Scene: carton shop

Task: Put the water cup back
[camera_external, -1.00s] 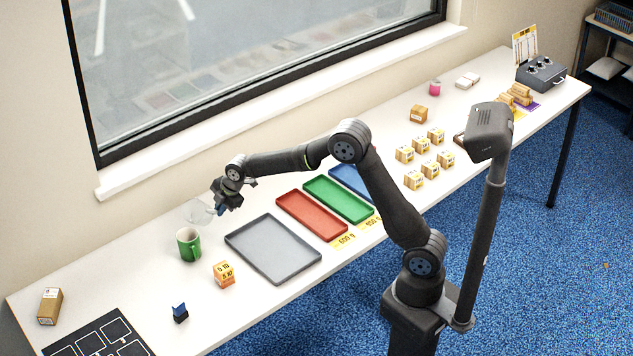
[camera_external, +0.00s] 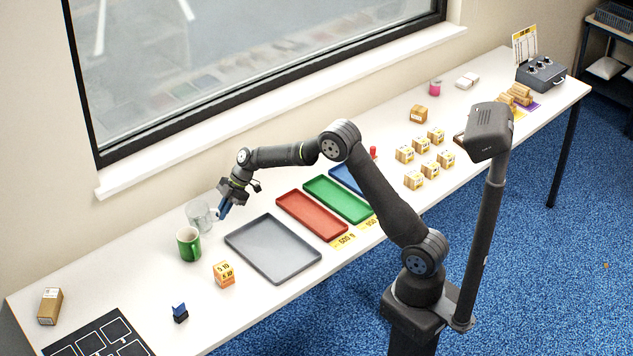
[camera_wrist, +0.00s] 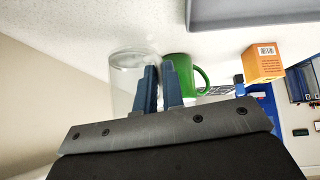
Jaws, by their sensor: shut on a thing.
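The water cup (camera_external: 197,218) is clear and see-through and is upright at the back left of the table, near the window sill. It also shows in the wrist view (camera_wrist: 127,80), just left of the fingers. My gripper (camera_external: 222,211) is at the cup's right side, fingers pointing down. In the wrist view its two blue fingers (camera_wrist: 161,90) are close together, shut on the cup at its handle side; the fingers hide most of the grip. I cannot tell whether the cup's base touches the table.
A green mug (camera_external: 188,245) stands close in front of the cup. A grey tray (camera_external: 272,280) lies to the right, then red (camera_external: 311,216) and green (camera_external: 338,200) trays. An orange box (camera_external: 224,274) and a small dark blue object (camera_external: 180,313) are nearer the front edge.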

